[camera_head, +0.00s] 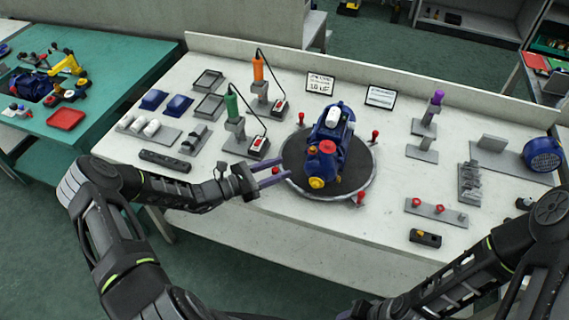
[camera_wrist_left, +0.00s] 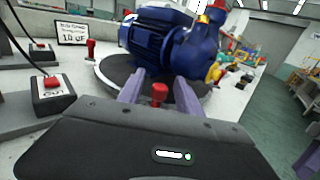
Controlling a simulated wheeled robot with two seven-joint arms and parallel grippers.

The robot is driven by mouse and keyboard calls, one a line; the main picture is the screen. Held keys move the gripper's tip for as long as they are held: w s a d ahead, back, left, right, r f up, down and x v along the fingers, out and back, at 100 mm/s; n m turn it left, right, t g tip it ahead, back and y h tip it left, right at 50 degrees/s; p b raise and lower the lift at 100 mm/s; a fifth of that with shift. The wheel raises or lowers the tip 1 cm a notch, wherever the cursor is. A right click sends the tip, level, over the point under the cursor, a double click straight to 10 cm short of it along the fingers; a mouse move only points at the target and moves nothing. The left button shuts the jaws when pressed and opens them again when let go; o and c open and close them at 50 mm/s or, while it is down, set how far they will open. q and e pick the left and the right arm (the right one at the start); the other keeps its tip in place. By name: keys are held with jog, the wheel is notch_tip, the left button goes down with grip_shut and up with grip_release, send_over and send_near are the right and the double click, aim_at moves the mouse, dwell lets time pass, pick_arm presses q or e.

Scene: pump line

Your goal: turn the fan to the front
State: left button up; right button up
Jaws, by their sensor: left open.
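A blue pump with its motor (camera_head: 330,145) stands on a round dark turntable (camera_head: 362,177). Its end with the yellow port faces the front in the head view, and the motor body points to the back. The fan end is not clearly visible. Red pegs (camera_head: 375,135) stand around the turntable rim. My left gripper (camera_head: 273,176) is open at the left rim. In the left wrist view its two purple fingers stand either side of a red peg (camera_wrist_left: 159,95), apparently not closed on it. My right arm shows at lower right, but its gripper's fingers are not clearly visible.
A green-handled tool (camera_head: 232,105) and an orange-handled tool (camera_head: 258,68) stand behind left, with red-button boxes (camera_head: 258,146). A blue round grille cover (camera_head: 543,154) lies at right. A peg strip (camera_head: 436,212) is front right. The table's front strip is clear.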

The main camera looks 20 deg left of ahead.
pick_arm(q)
jog(key=shift+x, duration=1.1)
grip_shut()
dwell(0.7)
